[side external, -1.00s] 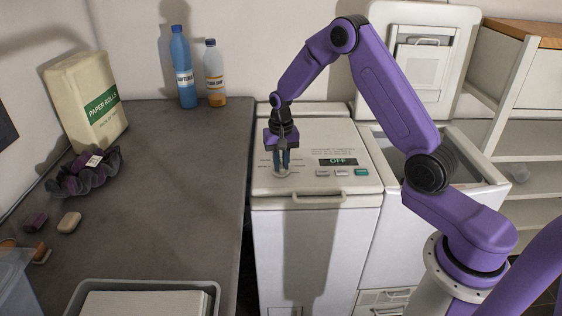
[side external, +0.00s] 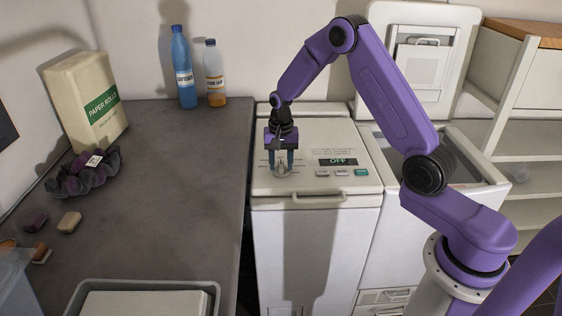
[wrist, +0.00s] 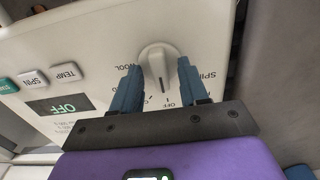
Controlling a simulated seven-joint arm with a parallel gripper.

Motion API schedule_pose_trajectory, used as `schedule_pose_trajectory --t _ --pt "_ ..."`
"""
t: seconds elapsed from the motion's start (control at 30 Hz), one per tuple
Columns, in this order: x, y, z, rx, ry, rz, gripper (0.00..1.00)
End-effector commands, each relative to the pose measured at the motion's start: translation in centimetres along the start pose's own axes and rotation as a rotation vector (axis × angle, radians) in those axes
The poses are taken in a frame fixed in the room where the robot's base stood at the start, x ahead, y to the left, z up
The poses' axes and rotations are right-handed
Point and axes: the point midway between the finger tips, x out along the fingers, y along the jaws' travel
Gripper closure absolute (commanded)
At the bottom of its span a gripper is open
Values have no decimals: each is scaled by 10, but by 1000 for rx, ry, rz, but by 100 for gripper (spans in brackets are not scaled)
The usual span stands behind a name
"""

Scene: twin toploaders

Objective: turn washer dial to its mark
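The washer (side external: 318,230) is the left white toploader, with its lid shut and its display (side external: 338,162) reading OFF. Its pale round dial (side external: 281,169) is at the left of the panel. In the wrist view the dial (wrist: 157,66) has a raised grip ridge running roughly up and down the picture, with printed labels around it including OFF and SPIN. My gripper (side external: 281,160) points down at the dial with its two blue fingers apart. In the wrist view my gripper (wrist: 160,82) has a finger on either side of the dial, with visible gaps; it holds nothing.
Push buttons (side external: 341,173) sit right of the dial, above the lid handle (side external: 319,198). The right toploader (side external: 480,165) has its lid (side external: 421,55) raised. A grey counter (side external: 180,190) at left holds bottles (side external: 184,75), a paper rolls pack (side external: 85,100) and a tray (side external: 145,284).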

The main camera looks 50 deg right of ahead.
Motion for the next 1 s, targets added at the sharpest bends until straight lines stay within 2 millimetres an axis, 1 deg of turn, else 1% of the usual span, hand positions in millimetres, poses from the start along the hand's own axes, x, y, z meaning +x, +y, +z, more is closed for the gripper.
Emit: schedule_pose_trajectory --t 0.27,0.37,0.43,0.57,1.0 --pt "0 0 0 0 0 0 56" --pt "-5 0 0 -1 1 -1 56" --pt "-12 -1 -1 -1 2 -2 56" --pt "-34 0 -1 0 4 -4 56" --pt "-127 -1 -1 -1 5 -4 56"
